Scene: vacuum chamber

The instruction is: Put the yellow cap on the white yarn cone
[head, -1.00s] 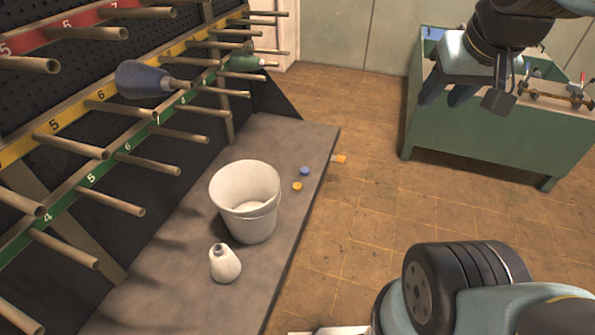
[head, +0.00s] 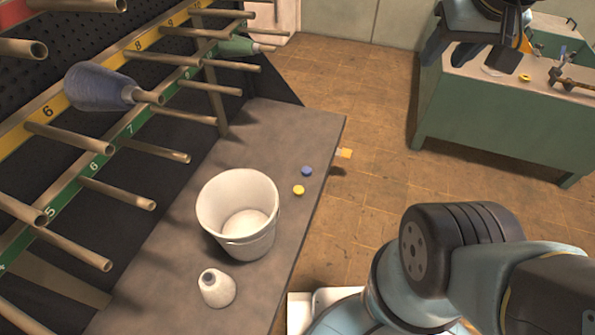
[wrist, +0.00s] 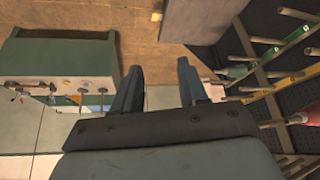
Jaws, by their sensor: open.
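The white yarn cone (head: 217,289) stands on the grey bench at its near end, with a dark tip on top. The yellow cap (head: 298,190) lies on the bench near its right edge, to the right of the white bucket. My gripper (head: 469,58) is held high at the upper right in the head view, far from both. In the wrist view my gripper (wrist: 160,85) shows its two fingers apart with nothing between them. The cone and the cap do not show in the wrist view.
A blue cap (head: 306,171) lies just beyond the yellow one. A white bucket (head: 238,205) stands beside the cone. A pegged rack at left holds a blue cone (head: 98,87) and a green cone (head: 236,46). A green workbench (head: 500,120) stands at right; open floor lies between.

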